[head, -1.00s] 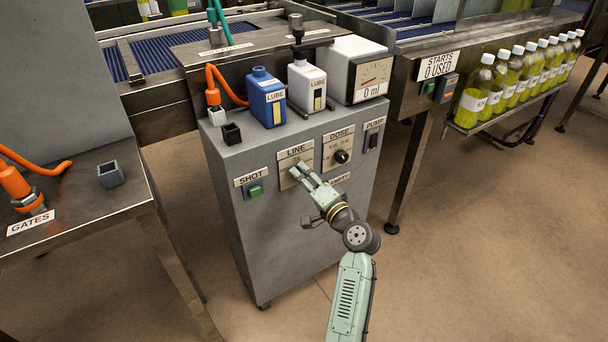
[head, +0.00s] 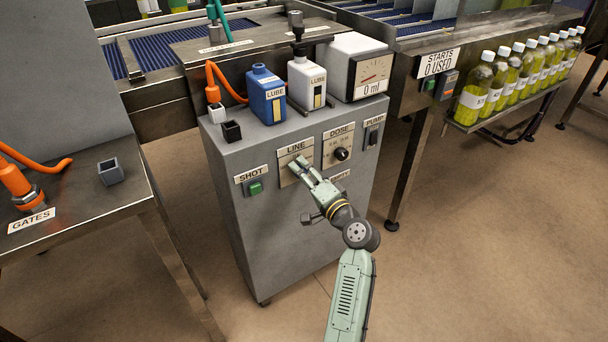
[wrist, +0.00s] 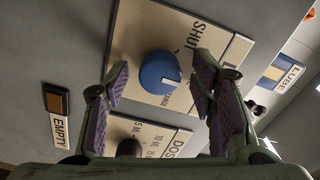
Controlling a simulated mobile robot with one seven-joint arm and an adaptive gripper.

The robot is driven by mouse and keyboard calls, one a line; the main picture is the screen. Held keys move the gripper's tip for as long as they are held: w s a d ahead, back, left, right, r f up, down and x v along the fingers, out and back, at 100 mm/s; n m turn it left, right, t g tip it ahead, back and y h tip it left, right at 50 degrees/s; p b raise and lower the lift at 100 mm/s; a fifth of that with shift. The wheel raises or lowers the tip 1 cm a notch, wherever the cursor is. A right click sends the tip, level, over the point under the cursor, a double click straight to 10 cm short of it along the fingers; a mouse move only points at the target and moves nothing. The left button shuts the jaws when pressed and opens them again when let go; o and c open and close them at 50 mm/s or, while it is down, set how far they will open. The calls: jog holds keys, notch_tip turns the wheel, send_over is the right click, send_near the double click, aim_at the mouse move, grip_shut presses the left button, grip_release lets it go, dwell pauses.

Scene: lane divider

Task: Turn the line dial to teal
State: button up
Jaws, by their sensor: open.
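The line dial (wrist: 160,73) is a round blue knob with a white pointer mark, on a beige plate (wrist: 138,20) with printed words. "SHUT" and a partly hidden word ending in "ANGE" are readable; the mark points toward the latter. My gripper (wrist: 162,76) is open, its purple-padded fingers on either side of the dial with visible gaps in the wrist view. In the head view my gripper (head: 297,168) is in front of the LINE plate (head: 286,181) and hides the dial. I see no teal label.
The DOSE dial (head: 341,154) is right of the LINE plate, the green SHOT button (head: 255,187) left. The PUMP switch (head: 373,136) is further right. Blue (head: 267,97) and white (head: 305,82) lube bottles stand on the cabinet (head: 240,230). Floor before it is clear.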

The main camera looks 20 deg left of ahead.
jog(key=v, duration=1.2)
dwell(0.3)
